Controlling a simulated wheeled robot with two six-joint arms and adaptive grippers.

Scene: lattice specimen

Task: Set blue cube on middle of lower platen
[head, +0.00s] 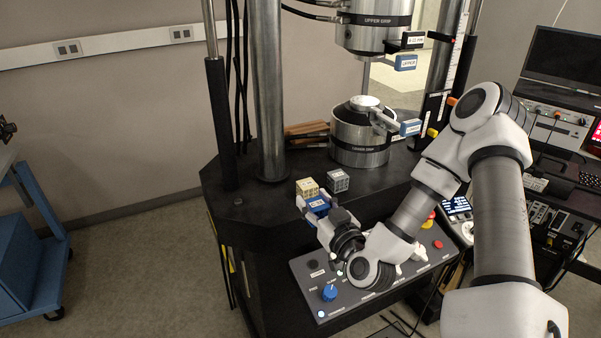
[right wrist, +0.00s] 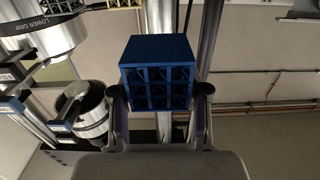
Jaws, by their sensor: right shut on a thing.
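The blue lattice cube (head: 318,205) is in my right gripper (head: 320,213), held at the front edge of the black machine table. In the right wrist view the blue cube (right wrist: 158,72) sits between both fingers, with its open lattice face and solid top visible. The lower platen (head: 364,102) is a pale disc on top of the metal lower grip (head: 360,140), behind and to the right of the cube and clear of it. Nothing visible stands on the platen. My left gripper is in neither view.
A yellow lattice cube (head: 307,188) and a grey lattice cube (head: 338,180) stand on the table close to my right gripper. The upper grip (head: 373,35) hangs above the lower grip, with an open gap between. A column (head: 268,100) rises at left; a control panel (head: 345,285) lies in front.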

